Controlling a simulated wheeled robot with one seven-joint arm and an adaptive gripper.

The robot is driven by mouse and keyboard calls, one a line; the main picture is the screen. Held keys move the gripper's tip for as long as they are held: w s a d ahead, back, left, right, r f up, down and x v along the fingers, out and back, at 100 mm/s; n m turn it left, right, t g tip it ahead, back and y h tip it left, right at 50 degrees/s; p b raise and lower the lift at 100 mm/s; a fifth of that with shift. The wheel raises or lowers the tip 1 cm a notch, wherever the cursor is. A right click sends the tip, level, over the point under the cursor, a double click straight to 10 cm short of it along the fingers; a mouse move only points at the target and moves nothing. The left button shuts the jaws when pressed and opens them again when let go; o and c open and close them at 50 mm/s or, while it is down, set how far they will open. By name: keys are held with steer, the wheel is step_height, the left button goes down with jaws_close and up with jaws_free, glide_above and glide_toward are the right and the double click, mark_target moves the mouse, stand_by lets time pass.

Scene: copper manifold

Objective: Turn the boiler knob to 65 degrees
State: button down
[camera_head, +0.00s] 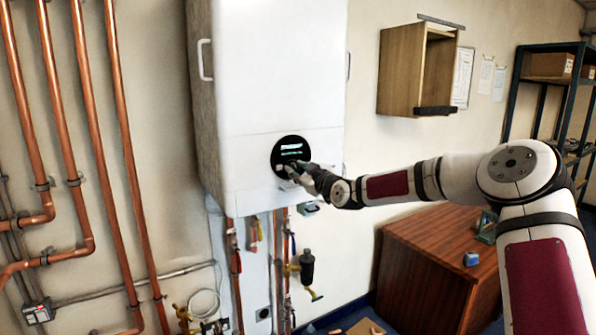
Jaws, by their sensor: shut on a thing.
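The white boiler (268,70) hangs on the wall at the centre. A round black dial (288,145) with a small lit display sits low on its front. The digits are too small to read. My gripper (287,171) reaches in from the right, at the lower edge of the dial. Its fingers are shut on the boiler knob, and they and the hand hide most of the knob. The knob's angle cannot be told from this view.
Copper pipes (84,118) run up the left wall. Valves and pipes (306,266) hang below the boiler. A wooden wall cabinet (402,70) is at right, above a brown wooden cabinet (425,275). A dark shelf rack (543,100) stands far right.

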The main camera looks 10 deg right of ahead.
steer(key=m, duration=0.5)
steer(key=shift+m, duration=0.3)
steer(key=m, duration=0.4)
steer(key=shift+d+m, duration=0.1)
steer(key=shift+m, duration=0.3)
stand_by(0.4)
steer(key=c, duration=1.3)
jaws_free()
